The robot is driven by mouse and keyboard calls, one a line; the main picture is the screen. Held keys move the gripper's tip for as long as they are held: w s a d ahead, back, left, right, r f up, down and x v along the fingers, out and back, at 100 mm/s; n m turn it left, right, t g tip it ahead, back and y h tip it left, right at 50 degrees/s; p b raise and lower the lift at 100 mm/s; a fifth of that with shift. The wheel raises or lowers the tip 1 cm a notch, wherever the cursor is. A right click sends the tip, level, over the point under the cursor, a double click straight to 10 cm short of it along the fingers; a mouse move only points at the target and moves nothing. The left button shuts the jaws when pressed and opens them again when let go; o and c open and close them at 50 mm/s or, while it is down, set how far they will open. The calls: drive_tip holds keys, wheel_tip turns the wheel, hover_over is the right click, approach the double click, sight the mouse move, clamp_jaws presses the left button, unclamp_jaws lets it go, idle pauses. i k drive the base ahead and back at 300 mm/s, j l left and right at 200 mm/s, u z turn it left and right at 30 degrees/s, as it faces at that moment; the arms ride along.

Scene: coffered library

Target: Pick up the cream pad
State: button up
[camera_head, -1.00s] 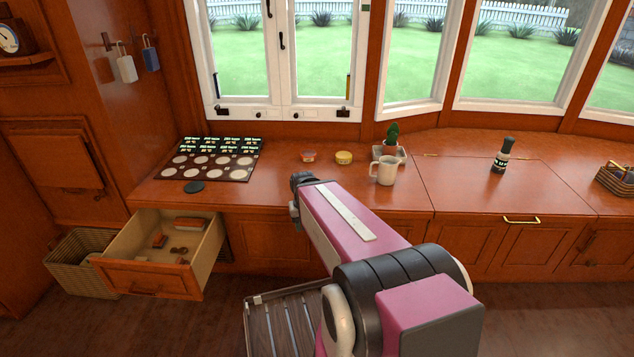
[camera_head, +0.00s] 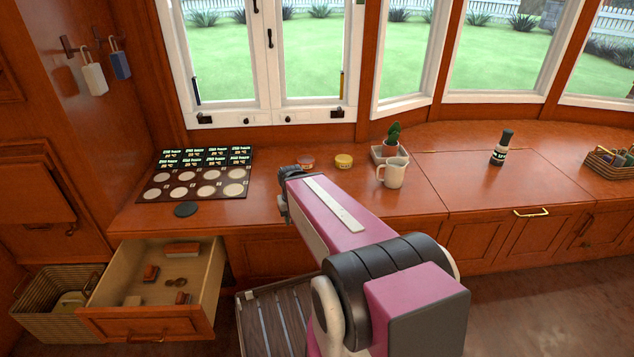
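A pale, rounded object (camera_head: 72,300) sits in the wicker basket on the floor. I cannot tell which of these, if any, is the cream pad. A dark round pad (camera_head: 186,209) lies on the counter just in front of the board. My gripper (camera_head: 284,206) is at the far end of my arm, near the counter's front edge, right of the dark pad. It is small and mostly hidden, and its fingers cannot be made out.
An open drawer (camera_head: 140,318) juts out at lower left, holding reddish blocks and small brown discs. The wicker basket (camera_head: 55,326) stands beside it. A mug (camera_head: 392,174), yellow tin (camera_head: 344,161), potted cactus (camera_head: 392,134) and dark bottle (camera_head: 502,148) stand on the counter.

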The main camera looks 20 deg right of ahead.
sight(182, 299)
drive_tip(key=k, duration=0.5)
drive_tip(key=u, duration=0.45)
drive_tip(key=i+u, duration=0.15)
drive_tip(key=u, duration=0.2)
drive_tip(key=i+l+u, duration=0.15)
drive_tip(key=u, duration=0.25)
drive_tip(key=i+l+u, duration=0.1)
drive_tip(key=u, duration=0.25)
drive_tip(key=k+j+z, duration=0.2)
